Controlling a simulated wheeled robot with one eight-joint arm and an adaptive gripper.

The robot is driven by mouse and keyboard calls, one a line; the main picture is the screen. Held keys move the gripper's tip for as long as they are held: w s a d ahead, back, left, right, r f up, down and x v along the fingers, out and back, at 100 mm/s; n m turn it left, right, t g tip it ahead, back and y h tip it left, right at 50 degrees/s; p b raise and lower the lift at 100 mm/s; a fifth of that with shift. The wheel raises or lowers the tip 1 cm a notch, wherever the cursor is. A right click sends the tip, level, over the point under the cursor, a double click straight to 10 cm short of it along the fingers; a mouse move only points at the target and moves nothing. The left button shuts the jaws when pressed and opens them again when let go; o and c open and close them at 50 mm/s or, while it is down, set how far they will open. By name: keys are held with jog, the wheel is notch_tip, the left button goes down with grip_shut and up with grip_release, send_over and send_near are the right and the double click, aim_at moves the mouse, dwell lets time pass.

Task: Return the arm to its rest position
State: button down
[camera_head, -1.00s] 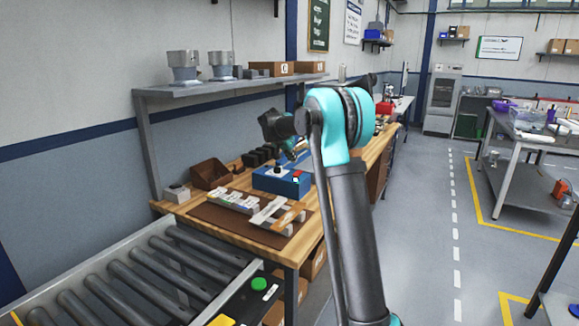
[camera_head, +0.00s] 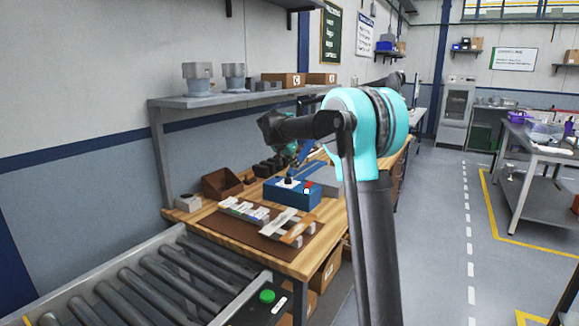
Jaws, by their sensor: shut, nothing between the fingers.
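My arm rises from the bottom right of the head view, bends at a teal elbow (camera_head: 362,120) and reaches left over the workbench (camera_head: 245,235). My gripper (camera_head: 291,166) hangs small and dark below the teal wrist, close above or behind the blue box (camera_head: 292,193) in this view. It looks shut, with nothing visible in it. The fingertips are too small to see clearly. The gap between gripper and box cannot be judged.
A roller conveyor (camera_head: 130,296) fills the lower left. A shelf (camera_head: 190,102) with metal housings (camera_head: 197,78) and cartons stands behind the bench. A brown mat (camera_head: 262,229) with light parts lies in front of the blue box. Open floor (camera_head: 440,220) lies to the right.

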jog(key=s+d+f+n+y, duration=0.1)
jog(key=s+d+f+n, duration=0.1)
jog(key=s+f, duration=0.6)
jog(key=s+d+f+n+g+y, duration=0.1)
jog(key=s+f, duration=0.8)
jog(key=s, duration=1.4)
jog(key=s+d+f+n+g+y, duration=0.1)
jog(key=s+d+f+n, duration=0.3)
jog(key=s+f, duration=0.4)
jog(key=s+d+y, duration=0.1)
jog(key=s, duration=0.6)
jog(key=shift+s+d+f+y, duration=0.2)
jog(key=shift+s+y, duration=0.1)
jog(key=shift+y, duration=0.1)
